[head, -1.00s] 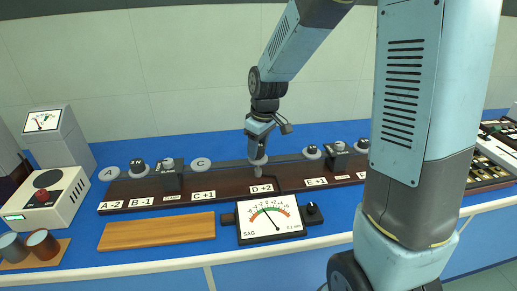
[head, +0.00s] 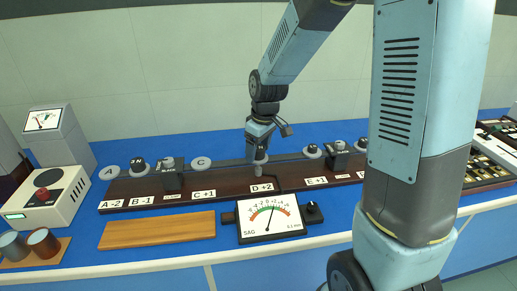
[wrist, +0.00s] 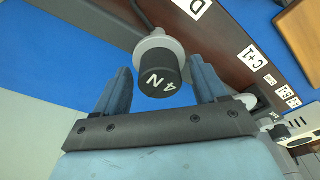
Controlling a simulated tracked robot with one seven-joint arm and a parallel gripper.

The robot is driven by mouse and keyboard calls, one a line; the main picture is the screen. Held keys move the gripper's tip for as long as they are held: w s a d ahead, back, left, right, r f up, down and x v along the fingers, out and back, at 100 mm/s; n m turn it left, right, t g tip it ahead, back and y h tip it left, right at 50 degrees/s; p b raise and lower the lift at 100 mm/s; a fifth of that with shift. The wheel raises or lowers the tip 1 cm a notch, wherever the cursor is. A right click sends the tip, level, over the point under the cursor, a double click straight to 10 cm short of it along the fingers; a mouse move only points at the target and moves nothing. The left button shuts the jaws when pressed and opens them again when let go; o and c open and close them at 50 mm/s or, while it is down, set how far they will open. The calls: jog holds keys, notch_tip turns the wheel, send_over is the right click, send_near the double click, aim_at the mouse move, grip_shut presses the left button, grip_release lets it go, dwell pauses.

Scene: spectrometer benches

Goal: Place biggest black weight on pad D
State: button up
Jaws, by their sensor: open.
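A black cylindrical weight marked 4 N (wrist: 160,82) stands on a round grey pad (wrist: 160,44) in the wrist view, close to a label that reads D. My gripper (wrist: 162,88) is open, with one finger on each side of the weight and a visible gap to both. In the head view, my gripper (head: 258,157) is over the D +2 place of the dark beam (head: 225,181) and hides the weight. Smaller black weights stand on pad B (head: 137,166) and on pads to the right (head: 313,150).
Pads A (head: 109,173) and C (head: 201,163) are bare. A SAG dial gauge (head: 270,217) stands in front of D, with a wooden board (head: 157,230) to its left. Black clamp blocks (head: 171,180) sit on the beam. My arm covers the right side.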

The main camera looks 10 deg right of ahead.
aim_at(263, 149)
notch_tip(263, 149, up, 12)
jog(key=s+d, duration=0.1)
jog(key=s+d+r+m+t, duration=0.1)
jog(key=s+d+r+m, duration=0.1)
jog(key=s, duration=0.5)
jog(key=s+d+r+m+t, duration=0.2)
jog(key=s+d+r+m, duration=0.1)
jog(key=s+d+m, duration=0.1)
jog(key=s+d+r+m+t+h, duration=0.1)
jog(key=s+d+r+m, duration=0.2)
jog(key=s, duration=0.6)
jog(key=shift+s+d, duration=0.35)
jog(key=shift+d, duration=0.9)
